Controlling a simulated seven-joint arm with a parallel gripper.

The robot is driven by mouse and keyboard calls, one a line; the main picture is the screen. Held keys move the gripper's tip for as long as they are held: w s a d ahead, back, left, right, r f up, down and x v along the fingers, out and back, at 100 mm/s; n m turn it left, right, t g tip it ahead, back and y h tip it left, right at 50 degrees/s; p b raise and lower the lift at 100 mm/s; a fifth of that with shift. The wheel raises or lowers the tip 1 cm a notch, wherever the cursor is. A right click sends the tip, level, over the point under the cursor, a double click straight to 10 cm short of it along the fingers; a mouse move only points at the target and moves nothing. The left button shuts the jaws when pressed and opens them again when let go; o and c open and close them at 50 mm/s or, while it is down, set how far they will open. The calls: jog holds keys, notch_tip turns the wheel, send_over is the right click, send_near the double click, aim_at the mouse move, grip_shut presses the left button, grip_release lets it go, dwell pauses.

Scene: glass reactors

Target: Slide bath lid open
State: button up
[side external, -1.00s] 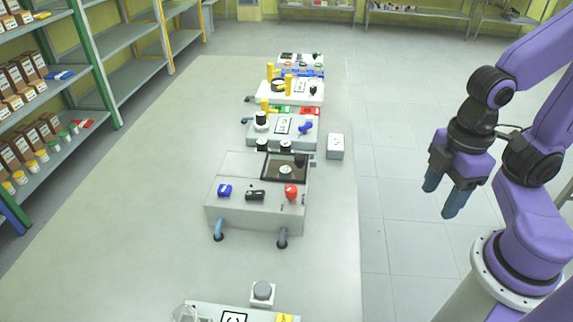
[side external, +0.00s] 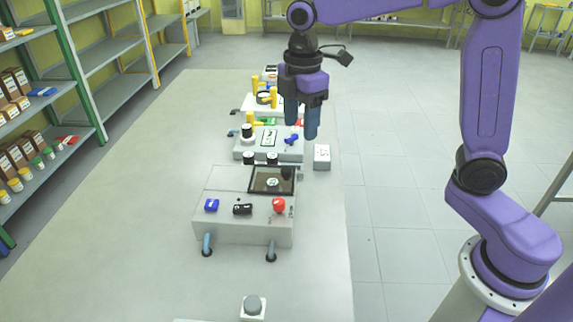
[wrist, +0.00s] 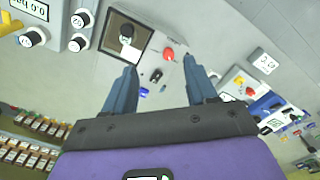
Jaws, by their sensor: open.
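The bath (side external: 240,232) is a grey box on the table with blue, black and red controls along its front. A dark, black-framed square panel (side external: 259,186) with a small round knob (side external: 272,182) is set in its top right. I cannot tell whether this panel is the lid or an opening. The bath (wrist: 148,60) also shows in the wrist view, with the dark panel (wrist: 113,32) at upper left. My gripper (side external: 302,122) is open and empty, pointing down, above and behind the bath, apart from it. Its fingers (wrist: 160,62) straddle the bath's controls in the wrist view.
Another grey device (side external: 250,153) with yellow posts and other units behind it stands beyond the bath. A small white box (side external: 322,157) sits near the table's right edge. The table's left side is clear.

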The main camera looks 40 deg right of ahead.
jog(key=n, duration=0.1)
send_near(287, 169)
notch_tip(287, 169, down, 9)
jog(key=shift+r, duration=0.15)
dwell(0.7)
